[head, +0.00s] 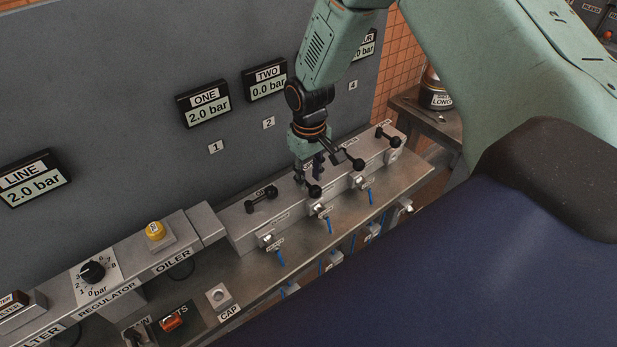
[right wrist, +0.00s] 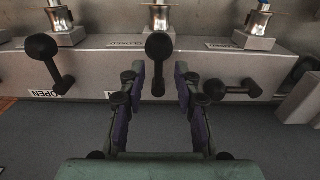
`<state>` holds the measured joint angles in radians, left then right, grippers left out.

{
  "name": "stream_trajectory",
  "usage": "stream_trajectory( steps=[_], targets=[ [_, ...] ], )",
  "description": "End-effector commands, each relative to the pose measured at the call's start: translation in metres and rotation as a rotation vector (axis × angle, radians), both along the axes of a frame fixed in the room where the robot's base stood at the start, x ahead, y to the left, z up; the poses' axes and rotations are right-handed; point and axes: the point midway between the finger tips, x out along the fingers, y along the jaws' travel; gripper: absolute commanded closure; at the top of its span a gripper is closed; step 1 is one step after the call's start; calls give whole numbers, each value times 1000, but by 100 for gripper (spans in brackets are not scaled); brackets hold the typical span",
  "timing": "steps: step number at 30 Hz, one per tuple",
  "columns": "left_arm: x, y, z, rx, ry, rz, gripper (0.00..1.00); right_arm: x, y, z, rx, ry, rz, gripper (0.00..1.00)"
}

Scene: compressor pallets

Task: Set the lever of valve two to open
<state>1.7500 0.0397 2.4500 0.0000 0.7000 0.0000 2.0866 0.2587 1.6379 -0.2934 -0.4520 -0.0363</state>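The lever of valve two (head: 315,190) is a black bar with ball ends on the grey manifold (head: 240,222). It points across the block, and the gripper partly hides it in the head view. In the right wrist view this lever (right wrist: 158,62) stands between my fingers, with a gap on both sides. My right gripper (head: 309,168) reaches down over it, open; its two fingers also show in the right wrist view (right wrist: 160,88). The display TWO (head: 266,80) reads 0.0 bar. My left gripper is out of view.
Lever one (head: 262,195) lies along the block, to the left. Lever three (head: 350,158) and lever four (head: 388,136) are on the right, lever three close to my gripper. The oiler (head: 155,232) and regulator (head: 93,272) stand left.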

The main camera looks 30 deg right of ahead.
Motion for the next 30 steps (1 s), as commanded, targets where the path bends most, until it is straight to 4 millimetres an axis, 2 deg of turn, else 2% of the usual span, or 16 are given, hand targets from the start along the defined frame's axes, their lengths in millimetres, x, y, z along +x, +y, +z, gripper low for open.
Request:
stream_trajectory(
  steps=[4, 14, 25, 30],
  targets=[
    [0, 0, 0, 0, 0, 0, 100, 0, 0, -13, 0, 1, 2, 68],
    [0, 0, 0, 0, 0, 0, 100, 1, 0, -15, 0, -1, 3, 68],
    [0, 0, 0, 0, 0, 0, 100, 1, 1, -15, 0, 1, 2, 100],
    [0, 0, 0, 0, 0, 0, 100, 0, 1, -16, 1, 2, 2, 100]
  ],
)
